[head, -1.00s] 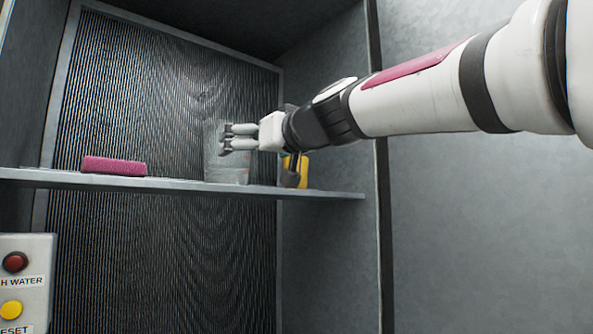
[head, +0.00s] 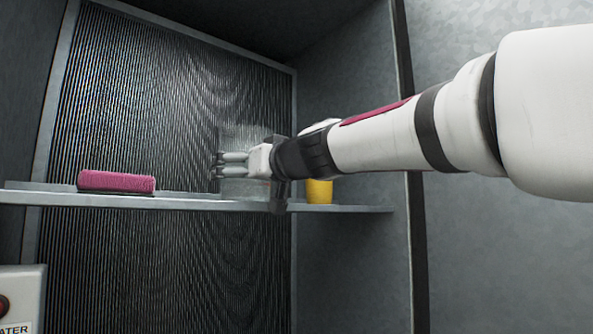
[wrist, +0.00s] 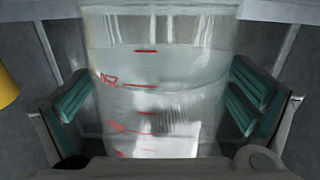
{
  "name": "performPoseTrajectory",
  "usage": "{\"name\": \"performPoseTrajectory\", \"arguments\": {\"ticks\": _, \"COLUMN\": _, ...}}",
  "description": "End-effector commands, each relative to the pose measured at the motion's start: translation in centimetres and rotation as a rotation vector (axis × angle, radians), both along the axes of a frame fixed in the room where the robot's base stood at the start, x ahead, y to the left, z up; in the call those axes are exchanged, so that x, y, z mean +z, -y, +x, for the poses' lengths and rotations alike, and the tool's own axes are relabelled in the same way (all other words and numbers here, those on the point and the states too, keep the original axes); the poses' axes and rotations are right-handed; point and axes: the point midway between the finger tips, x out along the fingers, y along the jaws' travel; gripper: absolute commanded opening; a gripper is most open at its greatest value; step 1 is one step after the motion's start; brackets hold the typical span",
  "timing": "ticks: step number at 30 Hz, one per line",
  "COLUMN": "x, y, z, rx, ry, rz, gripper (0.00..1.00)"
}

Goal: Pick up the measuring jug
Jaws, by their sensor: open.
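The measuring jug is clear, with red graduation marks, and stands upright on the metal shelf (head: 350,208). In the wrist view the measuring jug (wrist: 155,70) fills the middle, between the two green-padded fingers of my gripper (wrist: 158,105). In the head view the jug (head: 240,135) is faint and partly hidden by my gripper (head: 232,164), which is at the right part of the shelf. The jug's base is hidden in the wrist view.
A pink brush or sponge (head: 116,181) lies on the shelf to the left. A yellow object (head: 319,191) stands right of the jug, close to my arm; its edge also shows in the wrist view (wrist: 7,87). A ribbed panel (head: 130,100) is behind the shelf.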

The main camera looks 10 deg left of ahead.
Motion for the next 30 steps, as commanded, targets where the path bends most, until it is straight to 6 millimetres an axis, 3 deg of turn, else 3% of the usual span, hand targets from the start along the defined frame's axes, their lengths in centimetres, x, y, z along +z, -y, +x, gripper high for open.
{"name": "performPoseTrajectory", "arguments": {"ticks": 10, "x": 0.03, "y": -0.21, "z": -0.09, "rx": 0.0, "ry": 0.0, "rz": 0.0, "gripper": 1.0}}
{"name": "performPoseTrajectory", "arguments": {"ticks": 17, "x": 0.02, "y": -0.2, "z": -0.08, "rx": 0.0, "ry": 0.0, "rz": 0.0, "gripper": 0.49}}
{"name": "performPoseTrajectory", "arguments": {"ticks": 30, "x": 0.64, "y": -0.18, "z": -0.17, "rx": 0.0, "ry": 0.003, "rz": 0.001, "gripper": 0.49}}
